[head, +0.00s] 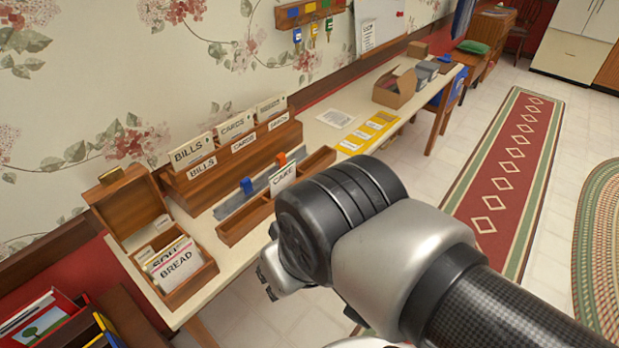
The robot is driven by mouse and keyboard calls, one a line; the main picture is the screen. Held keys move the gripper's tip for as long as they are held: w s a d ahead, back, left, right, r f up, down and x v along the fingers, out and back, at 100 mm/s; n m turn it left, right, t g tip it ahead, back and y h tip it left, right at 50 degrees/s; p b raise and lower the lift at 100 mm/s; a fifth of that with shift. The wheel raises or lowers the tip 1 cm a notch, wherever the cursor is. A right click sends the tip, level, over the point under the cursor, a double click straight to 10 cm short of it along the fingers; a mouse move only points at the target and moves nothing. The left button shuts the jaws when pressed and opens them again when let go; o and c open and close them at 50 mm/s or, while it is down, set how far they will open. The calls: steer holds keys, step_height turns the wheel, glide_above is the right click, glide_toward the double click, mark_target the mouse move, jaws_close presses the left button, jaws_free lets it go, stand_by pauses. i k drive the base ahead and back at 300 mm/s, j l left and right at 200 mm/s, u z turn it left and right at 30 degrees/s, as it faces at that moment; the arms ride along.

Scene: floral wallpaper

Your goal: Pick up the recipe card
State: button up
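A white card marked CAKE (283,178) stands upright in a low wooden tray (236,232) on the desk, with an orange clip behind it. A card marked BREAD (177,265) stands at the front of an open wooden box (188,290) at the desk's near left, with more cards behind it. My gripper (268,284) is at the desk's front edge, right of the box and below the tray in the picture. My wrist hides most of it; only dark finger parts show, so its opening cannot be seen.
A wooden sorter (237,163) with BILLS and CARDS dividers stands behind the tray against the wall. Yellow sheets (367,133) and a cardboard box (394,88) lie farther right on the desk. A book rack (45,318) stands at lower left.

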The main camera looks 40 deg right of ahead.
mark_target(284, 178)
steer(key=z, duration=0.65)
steer(key=i+z, duration=0.35)
steer(key=i+j+z, duration=0.25)
steer(key=z, duration=0.15)
steer(key=i+j+z, duration=0.35)
steer(key=i+l, duration=0.05)
steer(key=i, duration=0.05)
